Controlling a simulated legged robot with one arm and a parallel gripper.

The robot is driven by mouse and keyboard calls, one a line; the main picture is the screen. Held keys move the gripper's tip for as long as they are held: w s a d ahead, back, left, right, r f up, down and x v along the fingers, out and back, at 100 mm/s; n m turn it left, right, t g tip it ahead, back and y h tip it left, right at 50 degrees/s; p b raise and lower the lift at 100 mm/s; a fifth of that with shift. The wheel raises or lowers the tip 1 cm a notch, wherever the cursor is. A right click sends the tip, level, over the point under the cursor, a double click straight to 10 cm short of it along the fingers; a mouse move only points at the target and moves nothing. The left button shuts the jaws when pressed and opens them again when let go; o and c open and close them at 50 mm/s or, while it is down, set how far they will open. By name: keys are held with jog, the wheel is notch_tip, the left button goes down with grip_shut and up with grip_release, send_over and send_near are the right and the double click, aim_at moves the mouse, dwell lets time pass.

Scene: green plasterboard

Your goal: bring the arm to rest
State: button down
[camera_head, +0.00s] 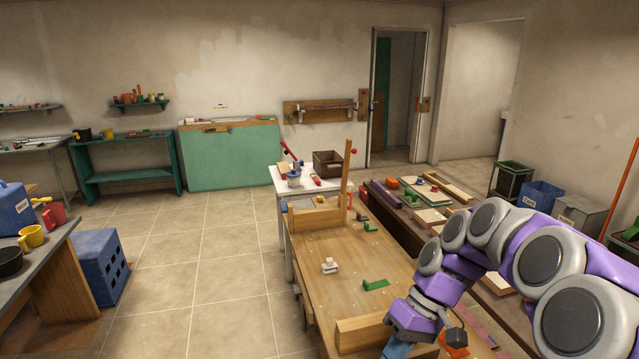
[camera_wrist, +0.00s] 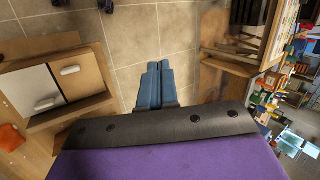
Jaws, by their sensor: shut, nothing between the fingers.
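My purple arm reaches in from the right side of the head view, bent over the front of the wooden workbench (camera_head: 330,250). My gripper (camera_head: 397,350) shows at the bottom of that view, low at the bench's front edge and partly cut off by the frame. In the wrist view my gripper (camera_wrist: 157,68) has its two blue fingers side by side and touching, with nothing between them. Floor tiles lie beyond the fingertips there.
On the bench are a wooden block (camera_head: 362,333), a green piece (camera_head: 375,285) and a small white piece (camera_head: 330,266). An orange object (camera_head: 456,341) is close beside my arm. A lower dark bench (camera_head: 402,215) stands behind. The tiled floor (camera_head: 190,270) at left is open.

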jog(key=s+a+r+m+h, duration=0.1)
jog(key=s+a+h, duration=0.2)
jog(key=s, duration=0.9)
jog(key=s+d+f+m+h, duration=0.1)
jog(key=s+d+f, duration=0.1)
jog(key=s, duration=0.4)
jog(key=s+d+f+m+t+h, duration=0.1)
jog(key=s+d+f+m, duration=0.1)
jog(key=s, duration=0.5)
jog(key=shift+m+t+h, duration=0.3)
